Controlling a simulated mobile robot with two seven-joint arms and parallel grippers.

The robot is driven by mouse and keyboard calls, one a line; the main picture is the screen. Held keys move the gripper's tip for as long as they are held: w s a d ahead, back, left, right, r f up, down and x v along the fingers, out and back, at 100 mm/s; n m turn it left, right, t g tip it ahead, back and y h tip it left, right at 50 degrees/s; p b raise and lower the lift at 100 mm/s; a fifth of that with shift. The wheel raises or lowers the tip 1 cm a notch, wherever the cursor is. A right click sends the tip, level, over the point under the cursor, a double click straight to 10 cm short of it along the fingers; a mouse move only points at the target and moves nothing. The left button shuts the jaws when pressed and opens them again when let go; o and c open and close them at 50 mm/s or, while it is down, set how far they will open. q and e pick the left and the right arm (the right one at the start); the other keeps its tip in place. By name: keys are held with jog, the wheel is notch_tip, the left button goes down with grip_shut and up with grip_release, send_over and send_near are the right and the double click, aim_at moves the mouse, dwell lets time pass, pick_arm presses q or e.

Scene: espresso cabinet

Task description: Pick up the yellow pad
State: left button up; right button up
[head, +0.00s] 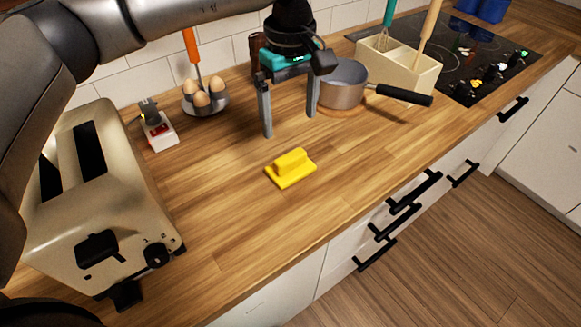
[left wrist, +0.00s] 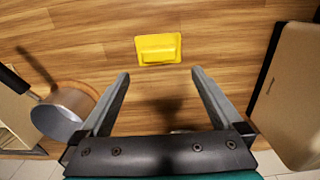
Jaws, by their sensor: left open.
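The yellow pad (head: 291,169) lies flat on the wooden counter, with a raised grip along its top. In the head view my left gripper (head: 290,125) hangs above the counter behind the pad, fingers pointing down. It is open and empty, apart from the pad. In the left wrist view the pad (left wrist: 158,48) lies beyond the fingertips of the gripper (left wrist: 158,75), roughly centred between them. My right gripper is not in view.
A toaster (head: 101,214) stands at the left. An egg holder (head: 206,104) and a small red-and-white device (head: 159,131) are at the back. A saucepan (head: 343,86) and a utensil box (head: 400,69) stand right of the gripper. The counter around the pad is clear.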

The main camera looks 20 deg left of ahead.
aim_at(291, 156)
pick_arm(q)
jog(key=f, duration=1.1)
jog(key=shift+w+f, duration=0.2)
jog(key=shift+f, duration=0.2)
jog(key=c, duration=1.1)
jog(key=shift+r, duration=0.15)
notch_tip(291, 156, up, 20)
jog(key=shift+f+p, duration=0.1)
jog(key=shift+p, duration=0.35)
jog(key=o, duration=0.9)
jog(key=shift+c, duration=0.2)
jog(key=c, duration=0.7)
